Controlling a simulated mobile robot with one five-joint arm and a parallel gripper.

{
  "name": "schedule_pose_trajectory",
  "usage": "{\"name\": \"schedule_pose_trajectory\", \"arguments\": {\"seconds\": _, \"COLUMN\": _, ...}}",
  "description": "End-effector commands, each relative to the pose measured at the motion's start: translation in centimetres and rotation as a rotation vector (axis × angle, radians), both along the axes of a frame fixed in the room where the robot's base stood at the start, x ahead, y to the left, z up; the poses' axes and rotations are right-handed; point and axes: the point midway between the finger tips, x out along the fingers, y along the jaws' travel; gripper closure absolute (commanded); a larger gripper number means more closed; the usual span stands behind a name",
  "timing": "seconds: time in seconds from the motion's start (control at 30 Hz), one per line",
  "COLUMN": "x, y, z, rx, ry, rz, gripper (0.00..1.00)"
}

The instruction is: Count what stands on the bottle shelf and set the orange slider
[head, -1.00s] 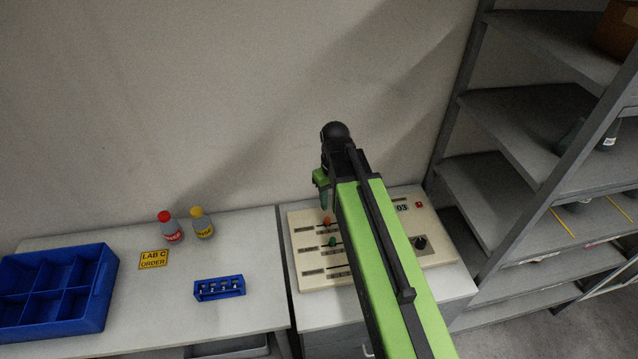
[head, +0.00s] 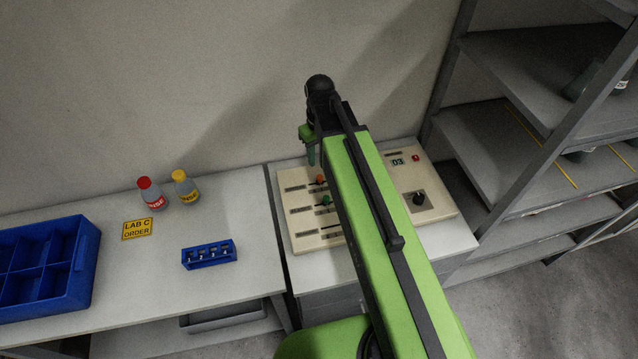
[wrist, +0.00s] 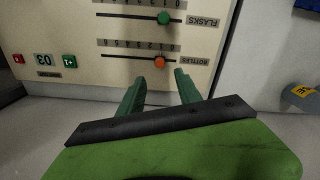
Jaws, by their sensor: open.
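The control panel (head: 432,178) is cream, with sliders, a display reading 03 and a black dial. The orange slider knob (head: 320,179) is on the row labelled BOTTLES in the wrist view (wrist: 159,62), towards the right of its slot there. My gripper (head: 310,163) hangs just behind the orange knob. In the wrist view its green fingers (wrist: 156,78) are open and empty, with the knob just beyond the tips, apart from them. The grey shelving (head: 500,90) at right holds a dark flask (head: 582,80); posts and the picture's edge hide much of it.
A green slider knob (head: 326,200) sits in front of the orange one. My arm covers the panel's middle. The left table holds a red-capped bottle (head: 150,195), a yellow-capped bottle (head: 185,188), a blue vial rack (head: 209,255) and a blue divided bin (head: 88,268).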

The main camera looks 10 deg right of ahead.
Motion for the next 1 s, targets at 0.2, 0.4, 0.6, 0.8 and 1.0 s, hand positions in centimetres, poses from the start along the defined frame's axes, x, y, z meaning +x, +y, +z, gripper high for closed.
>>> {"name": "schedule_pose_trajectory", "arguments": {"seconds": 0.2, "x": 0.0, "y": 0.0, "z": -5.6, "rx": 0.000, "ry": 0.000, "rz": -0.001, "gripper": 0.59}}
{"name": "schedule_pose_trajectory", "arguments": {"seconds": 0.4, "x": 0.0, "y": -0.1, "z": -9.1, "rx": 0.000, "ry": 0.000, "rz": -0.001, "gripper": 0.59}}
{"name": "schedule_pose_trajectory", "arguments": {"seconds": 0.6, "x": 0.0, "y": -0.1, "z": -9.7, "rx": 0.000, "ry": 0.000, "rz": -0.002, "gripper": 0.59}}
{"name": "schedule_pose_trajectory", "arguments": {"seconds": 0.8, "x": 0.0, "y": -0.1, "z": -9.5, "rx": 0.000, "ry": 0.000, "rz": -0.002, "gripper": 0.62}}
{"name": "schedule_pose_trajectory", "arguments": {"seconds": 1.0, "x": 0.0, "y": -0.2, "z": -9.5, "rx": 0.000, "ry": 0.000, "rz": -0.003, "gripper": 0.88}}
